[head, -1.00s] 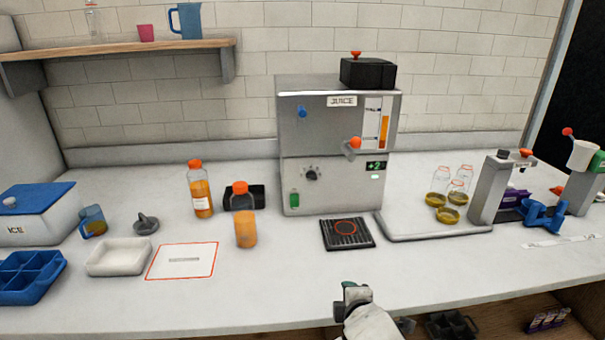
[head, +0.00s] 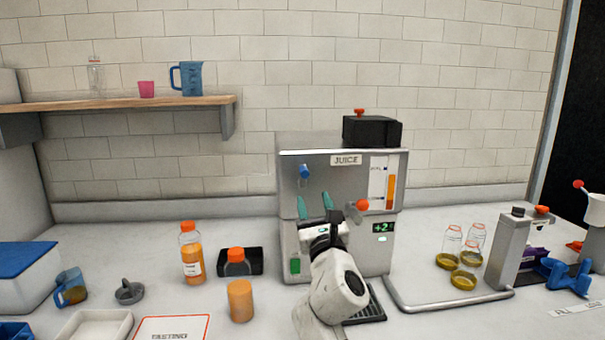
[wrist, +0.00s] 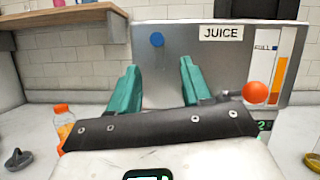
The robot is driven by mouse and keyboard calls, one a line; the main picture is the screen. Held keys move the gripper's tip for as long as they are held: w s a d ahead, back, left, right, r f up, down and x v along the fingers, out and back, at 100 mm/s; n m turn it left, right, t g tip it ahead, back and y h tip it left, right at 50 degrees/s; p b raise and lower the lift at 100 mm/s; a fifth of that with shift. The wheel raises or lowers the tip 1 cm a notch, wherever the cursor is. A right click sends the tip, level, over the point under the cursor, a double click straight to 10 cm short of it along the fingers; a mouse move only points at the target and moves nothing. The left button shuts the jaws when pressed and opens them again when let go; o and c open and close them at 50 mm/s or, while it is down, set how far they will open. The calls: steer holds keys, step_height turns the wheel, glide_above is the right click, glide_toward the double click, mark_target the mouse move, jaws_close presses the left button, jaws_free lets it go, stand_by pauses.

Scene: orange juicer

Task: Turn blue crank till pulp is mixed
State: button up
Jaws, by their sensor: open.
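The blue crank (head: 305,171) is a small blue knob on the upper left of the juice machine's steel front (head: 340,177). It also shows in the wrist view (wrist: 157,40), above and between my fingertips. My gripper (head: 315,204) has teal fingers and is open and empty in front of the machine, a little below the crank and apart from it. In the wrist view my fingers (wrist: 159,75) stand apart with the steel panel behind them. The level window (head: 382,183) on the machine shows orange in its lower part. The pulp itself is hidden.
An orange-knobbed lever (head: 362,205) sticks out right of my gripper. Orange bottles (head: 192,255) and an orange cup (head: 240,300) stand left of the machine. A shelf (head: 140,101) hangs at upper left.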

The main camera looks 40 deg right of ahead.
mark_target(304, 168)
steer(key=shift+n, duration=0.4)
steer(key=x, duration=0.3)
steer(key=b+x, duration=0.1)
steer(key=x, duration=0.7)
steer(key=shift+w+a+r, duration=0.15)
steer(key=shift+r, duration=0.2)
steer(key=shift+b, duration=0.3)
jaws_close()
